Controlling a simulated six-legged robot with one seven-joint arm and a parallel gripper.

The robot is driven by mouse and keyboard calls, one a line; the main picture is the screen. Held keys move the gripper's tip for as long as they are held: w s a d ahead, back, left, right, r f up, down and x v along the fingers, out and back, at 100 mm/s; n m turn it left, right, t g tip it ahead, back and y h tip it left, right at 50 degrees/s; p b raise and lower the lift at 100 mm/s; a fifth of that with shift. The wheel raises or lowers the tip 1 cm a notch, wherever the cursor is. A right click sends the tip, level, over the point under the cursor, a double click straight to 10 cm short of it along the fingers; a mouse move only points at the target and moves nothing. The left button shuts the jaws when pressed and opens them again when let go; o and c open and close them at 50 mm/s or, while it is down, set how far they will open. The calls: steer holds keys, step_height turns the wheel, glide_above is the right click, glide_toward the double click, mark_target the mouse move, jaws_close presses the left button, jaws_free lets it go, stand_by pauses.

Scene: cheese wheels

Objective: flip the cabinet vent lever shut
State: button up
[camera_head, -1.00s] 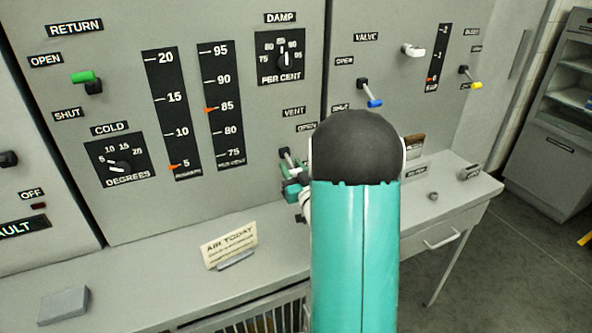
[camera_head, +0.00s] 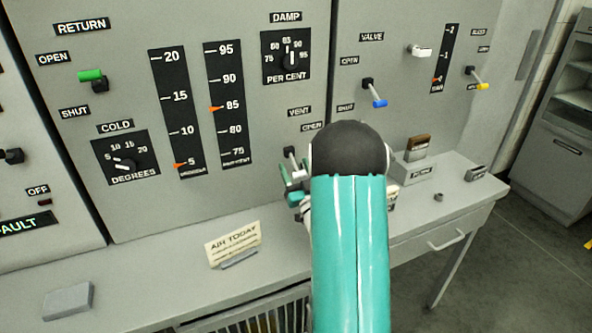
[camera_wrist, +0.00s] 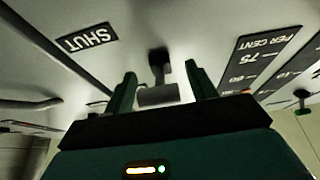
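The vent lever (camera_head: 290,153) is on the cabinet front below the VENT label (camera_head: 299,111) and its OPEN label (camera_head: 311,127). In the head view only its dark mount shows clearly; my gripper and arm cover the rest. In the wrist view its grey handle (camera_wrist: 158,95) hangs from the dark mount, between my two fingers. My gripper (camera_head: 296,187), also in the wrist view (camera_wrist: 161,90), is open around the handle, with gaps seen on both sides. The SHUT label (camera_wrist: 90,39) shows upside down in the wrist view, left of the lever.
A green-handled return lever (camera_head: 92,77) is at the left, a blue-tipped valve lever (camera_head: 376,97) at the right. An "AIR TODAY" card (camera_head: 233,244) and a grey block (camera_head: 68,300) stand on the ledge. A block with a brown top (camera_head: 417,147) stands right of my arm.

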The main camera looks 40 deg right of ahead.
steer(key=shift+s+f, duration=0.15)
steer(key=shift+s, duration=0.05)
steer(key=s+a+f, duration=0.1)
steer(key=s+a, duration=0.3)
steer(key=s, duration=1)
steer(key=shift+w, duration=0.15)
steer(key=w+a+r+n+g+y, duration=0.1)
steer(key=w+a+r+g, duration=0.25)
steer(key=a, duration=0.25)
steer(key=w+a+r+g+y, duration=0.1)
steer(key=w+a+r+g, duration=0.1)
steer(key=w+a+g, duration=0.3)
steer(key=s+a+r+n+g+y, duration=0.2)
steer(key=s+a+g, duration=0.6)
steer(key=s+a, duration=1)
steer(key=shift+s+r+y, duration=0.6)
steer(key=shift+s+y, duration=0.1)
steer(key=shift+y, duration=0.4)
